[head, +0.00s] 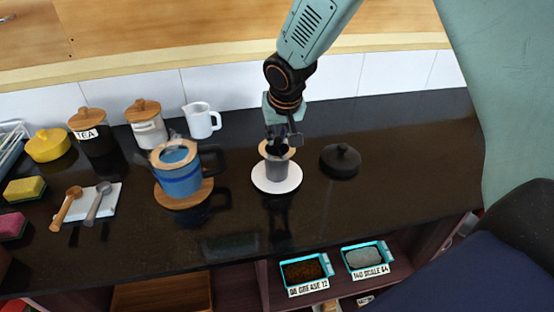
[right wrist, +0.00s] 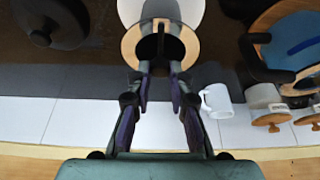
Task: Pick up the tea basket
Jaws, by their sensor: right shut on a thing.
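The tea basket, a small grey cup with a wooden rim (head: 277,167), is over the white round saucer (head: 276,186) on the dark counter. I cannot tell whether its base touches the saucer. My right gripper (head: 278,143) comes down from above and is shut on the basket at its rim. In the right wrist view the fingertips (right wrist: 159,66) meet at the basket's wooden rim (right wrist: 130,45). The basket's inside is dark and mostly hidden. My left gripper is in neither view.
A blue pot (head: 180,180) stands left of the saucer on a round wooden board. A black lid (head: 341,161) lies to the right. A white mug (head: 199,122), a white jar (head: 147,130) and a tea jar (head: 90,137) stand behind. The counter's front centre is clear.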

